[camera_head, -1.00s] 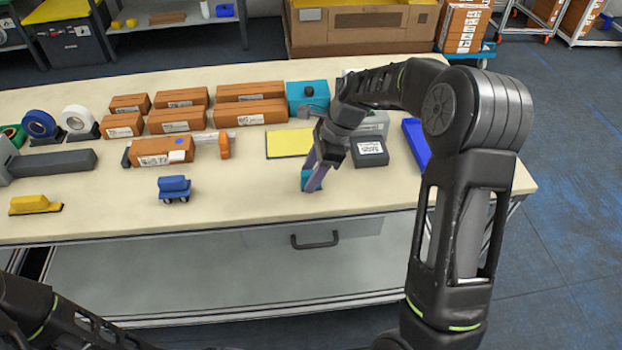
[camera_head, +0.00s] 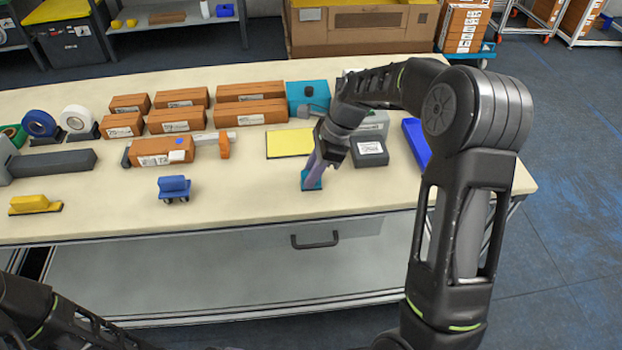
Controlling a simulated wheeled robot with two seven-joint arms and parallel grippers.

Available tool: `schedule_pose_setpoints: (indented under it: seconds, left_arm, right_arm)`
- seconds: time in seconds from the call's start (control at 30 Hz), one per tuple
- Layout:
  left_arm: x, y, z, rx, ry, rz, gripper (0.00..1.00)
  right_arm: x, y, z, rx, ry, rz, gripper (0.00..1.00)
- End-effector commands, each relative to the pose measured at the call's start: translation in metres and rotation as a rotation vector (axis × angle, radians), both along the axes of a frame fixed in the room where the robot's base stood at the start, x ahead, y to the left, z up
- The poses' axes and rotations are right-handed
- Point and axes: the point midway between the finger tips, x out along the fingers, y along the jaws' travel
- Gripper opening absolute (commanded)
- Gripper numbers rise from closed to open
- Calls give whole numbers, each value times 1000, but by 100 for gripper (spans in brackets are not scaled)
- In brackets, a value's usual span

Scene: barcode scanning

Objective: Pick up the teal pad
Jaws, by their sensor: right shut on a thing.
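The teal pad (camera_head: 312,184) is a small flat piece near the front edge of the table, right of centre. My right gripper (camera_head: 314,172) points down at it and is shut on it. The fingers and wrist hide part of the pad, and I cannot tell whether it is clear of the table top. My left arm shows at the lower left, but its gripper is out of view.
A yellow pad (camera_head: 290,143) and a dark grey labelled box (camera_head: 369,152) are close behind the right gripper. A blue wheeled block (camera_head: 174,187) and a yellow block (camera_head: 35,204) stand to the left. The table (camera_head: 240,200) is clear between the blue block and the gripper.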

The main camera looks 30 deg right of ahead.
Motion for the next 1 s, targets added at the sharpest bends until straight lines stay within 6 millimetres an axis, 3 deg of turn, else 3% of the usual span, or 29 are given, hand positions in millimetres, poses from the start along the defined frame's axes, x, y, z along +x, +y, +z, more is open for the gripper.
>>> schedule_pose_setpoints:
  seconds: [0.33,0.8,1.0]
  left_arm:
    - [0,0,-1,0,0,0,100]
    - [1,0,-8,-3,-3,-1,100]
    - [1,-1,-8,-2,-4,-1,100]
  right_arm:
    - [1,0,9,1,-2,1,0]
    - [1,0,90,0,-4,1,0]
    - [0,0,101,0,-1,0,0]
